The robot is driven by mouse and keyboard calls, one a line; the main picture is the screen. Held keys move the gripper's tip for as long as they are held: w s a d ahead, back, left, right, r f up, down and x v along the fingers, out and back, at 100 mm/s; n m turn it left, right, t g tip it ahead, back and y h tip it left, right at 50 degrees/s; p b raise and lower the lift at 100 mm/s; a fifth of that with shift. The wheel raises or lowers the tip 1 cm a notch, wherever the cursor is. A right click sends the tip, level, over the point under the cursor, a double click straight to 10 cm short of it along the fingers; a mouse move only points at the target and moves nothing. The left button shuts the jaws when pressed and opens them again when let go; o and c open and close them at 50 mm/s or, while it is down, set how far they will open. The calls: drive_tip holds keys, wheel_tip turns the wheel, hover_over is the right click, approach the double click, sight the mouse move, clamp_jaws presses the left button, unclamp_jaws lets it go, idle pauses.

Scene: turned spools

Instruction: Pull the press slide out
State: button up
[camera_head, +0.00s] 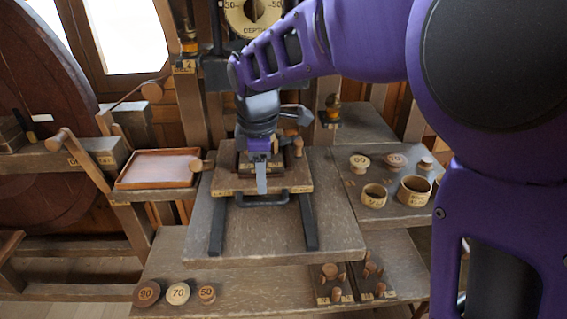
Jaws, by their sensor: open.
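The press slide (232,183) is a wooden plate lying on two dark rails (308,222) that run toward me on the table. A dark bar handle (278,199) is at the slide's front edge, with pale labels beside it. My gripper (262,188) points down over the front of the slide, just above or at the handle. One grey finger shows edge-on; the other is hidden behind it. The jaws are open. I cannot tell whether a finger touches the handle. My gripper partly covers the dark block on the slide.
A shallow tray (157,182) stands at left, near lever handles (78,147). Number knobs 90, 70 and 50 (178,293) lie at the lower left. Rings (414,190) and more knobs sit on the right shelf. A depth dial (254,14) is above. The table in front of the slide is clear.

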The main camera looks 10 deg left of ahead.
sight(263, 201)
drive_tip(key=f, duration=0.2)
drive_tip(key=w+f, duration=0.1)
drive_tip(key=f, duration=0.2)
drive_tip(key=f+b, duration=0.1)
drive_tip(key=f, duration=0.1)
drive_tip(key=shift+w+a+f, duration=0.15)
drive_tip(key=shift+a+f, duration=0.05)
drive_tip(key=shift+f, duration=0.05)
clamp_jaws()
idle(1.1)
